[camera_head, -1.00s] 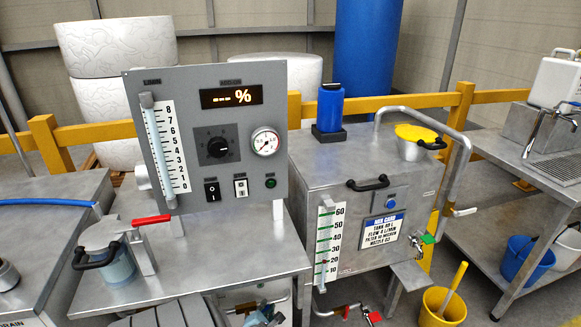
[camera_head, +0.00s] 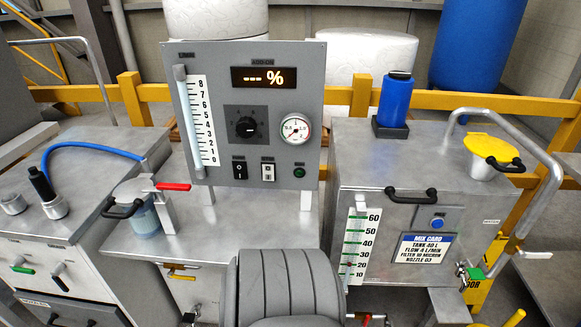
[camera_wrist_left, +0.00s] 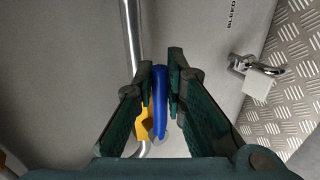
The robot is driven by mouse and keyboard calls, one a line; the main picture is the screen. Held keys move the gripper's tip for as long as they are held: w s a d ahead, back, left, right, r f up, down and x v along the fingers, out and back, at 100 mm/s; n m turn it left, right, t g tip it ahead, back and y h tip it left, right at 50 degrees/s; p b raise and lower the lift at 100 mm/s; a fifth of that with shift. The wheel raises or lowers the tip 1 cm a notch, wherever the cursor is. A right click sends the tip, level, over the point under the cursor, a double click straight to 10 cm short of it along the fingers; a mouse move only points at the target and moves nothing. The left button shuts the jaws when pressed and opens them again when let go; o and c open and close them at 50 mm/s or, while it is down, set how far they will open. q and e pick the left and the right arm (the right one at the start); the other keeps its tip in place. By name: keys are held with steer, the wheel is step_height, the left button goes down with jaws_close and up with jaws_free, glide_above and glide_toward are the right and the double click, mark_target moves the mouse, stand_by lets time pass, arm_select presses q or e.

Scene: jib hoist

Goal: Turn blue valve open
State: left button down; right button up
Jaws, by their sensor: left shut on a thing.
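The blue valve handle (camera_wrist_left: 161,100) shows in the left wrist view as a narrow upright blue lever. My left gripper (camera_wrist_left: 160,66) is shut on it, with one dark green finger on each side. A yellow part (camera_wrist_left: 145,122) sits just left of the blue handle, partly behind the left finger. The valve body is mostly hidden by the fingers. I cannot pick out the blue handle or either gripper in the head view.
The head view shows a gauge panel (camera_head: 290,210), a steel tank cabinet (camera_head: 395,168) and a left bench (camera_head: 95,150).

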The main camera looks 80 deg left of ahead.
stand_by(0.3)
arm_select(q)
steer(key=c, duration=1.6)
jaws_free()
steer(key=s+d, duration=0.2)
steer(key=d, duration=1)
steer(key=shift+s+d+r, duration=0.25)
steer(key=shift+s+d, duration=0.05)
steer(key=shift+d, duration=0.1)
